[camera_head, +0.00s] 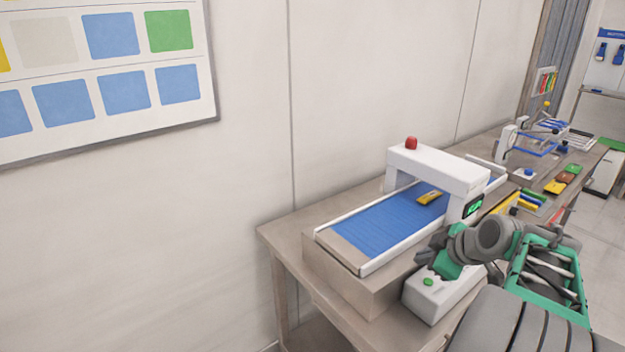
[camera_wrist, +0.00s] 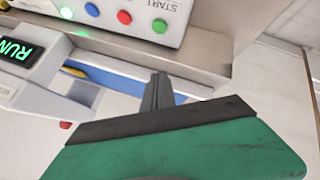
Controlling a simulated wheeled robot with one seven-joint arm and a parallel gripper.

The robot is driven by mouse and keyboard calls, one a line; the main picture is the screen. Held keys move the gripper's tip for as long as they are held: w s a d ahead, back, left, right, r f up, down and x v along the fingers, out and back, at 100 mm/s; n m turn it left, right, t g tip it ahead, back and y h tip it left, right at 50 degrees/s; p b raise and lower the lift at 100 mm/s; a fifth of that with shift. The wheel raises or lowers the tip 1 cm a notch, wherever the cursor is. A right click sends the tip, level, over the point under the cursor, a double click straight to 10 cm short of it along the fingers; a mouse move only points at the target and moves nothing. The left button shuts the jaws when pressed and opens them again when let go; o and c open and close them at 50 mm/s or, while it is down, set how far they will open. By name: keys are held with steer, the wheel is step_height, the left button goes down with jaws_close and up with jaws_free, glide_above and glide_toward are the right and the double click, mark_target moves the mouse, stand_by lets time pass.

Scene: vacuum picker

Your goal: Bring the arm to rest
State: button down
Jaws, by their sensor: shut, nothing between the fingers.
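My arm reaches in from the lower right in the head view, with its green and grey wrist (camera_head: 450,255) over the bench beside the conveyor. My gripper (camera_wrist: 158,80) shows in the wrist view with its dark fingers together and nothing between them. It is close to a white control box (camera_wrist: 130,12) with several coloured buttons, one lettered START. The fingers look apart from the buttons. In the head view the arm partly hides this control box (camera_head: 440,295), and a green button on its top shows.
A blue conveyor belt (camera_head: 385,226) passes under a white arch (camera_head: 440,168) with a red lamp (camera_head: 411,143). A yellow item (camera_head: 429,198) lies on the belt. A green-lit display (camera_head: 473,207) reads RUN. The bench (camera_head: 285,240) continues right, with coloured parts.

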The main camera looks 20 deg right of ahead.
steer(key=s+a+f+m+g, duration=0.1)
steer(key=a+f+m+g, duration=0.2)
steer(key=a, duration=1.6)
steer(key=s+a+f+m+g, duration=0.2)
steer(key=s+a+m, duration=0.3)
steer(key=s+a, duration=0.4)
steer(key=shift+s+f, duration=0.15)
steer(key=shift+s, duration=0.15)
steer(key=shift+d, duration=0.1)
stand_by(0.3)
